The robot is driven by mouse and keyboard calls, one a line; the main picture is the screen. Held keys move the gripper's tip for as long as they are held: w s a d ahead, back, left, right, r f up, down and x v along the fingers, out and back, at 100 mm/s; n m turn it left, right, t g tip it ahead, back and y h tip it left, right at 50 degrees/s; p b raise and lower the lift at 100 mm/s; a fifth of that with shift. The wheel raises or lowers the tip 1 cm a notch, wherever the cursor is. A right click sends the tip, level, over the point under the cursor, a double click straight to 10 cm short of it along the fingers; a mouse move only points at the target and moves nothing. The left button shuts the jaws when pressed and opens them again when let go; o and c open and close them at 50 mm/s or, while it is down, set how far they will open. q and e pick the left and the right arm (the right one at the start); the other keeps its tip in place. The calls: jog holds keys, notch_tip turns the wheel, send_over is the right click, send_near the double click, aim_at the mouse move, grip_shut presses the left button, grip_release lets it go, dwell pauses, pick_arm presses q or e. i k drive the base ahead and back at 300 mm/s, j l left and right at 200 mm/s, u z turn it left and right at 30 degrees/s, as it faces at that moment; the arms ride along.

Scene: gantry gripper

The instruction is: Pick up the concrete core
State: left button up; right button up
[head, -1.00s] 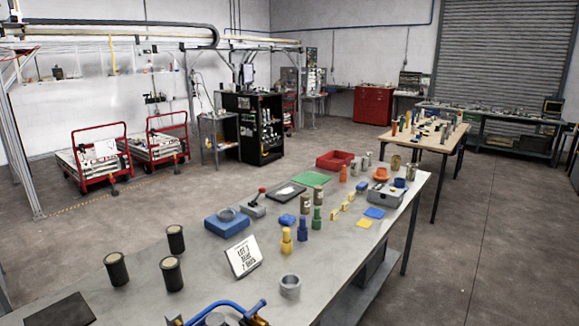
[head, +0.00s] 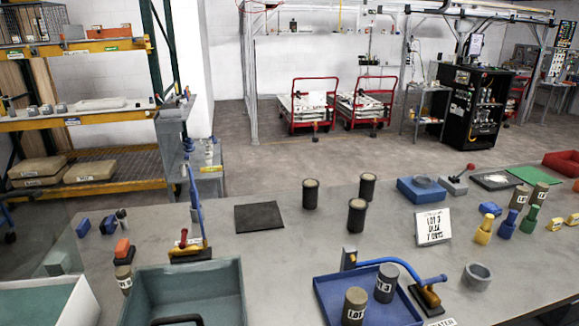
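Several cylinders could be the concrete core; I cannot tell which one is meant. A brown-grey labelled cylinder (head: 354,309) and a grey cylinder marked with a 3 (head: 386,286) stand upright at the blue tray (head: 330,288). Three black cylinders with pale tops, at the left (head: 310,197), back (head: 367,188) and front (head: 357,217), stand upright on the grey bench (head: 275,260). A white card (head: 433,229) reading LOT 3 and 7 DAYS stands right of them. Another labelled cylinder (head: 124,281) stands left of the teal bin. Neither gripper is in view.
The teal bin (head: 238,290) fills the near left of the bench. A dark flat mat (head: 261,218) lies behind it. A grey ring (head: 477,277) and several coloured bottles (head: 483,231) stand to the right.

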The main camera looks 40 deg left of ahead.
aim_at(124, 274)
jog(key=u, duration=2.4)
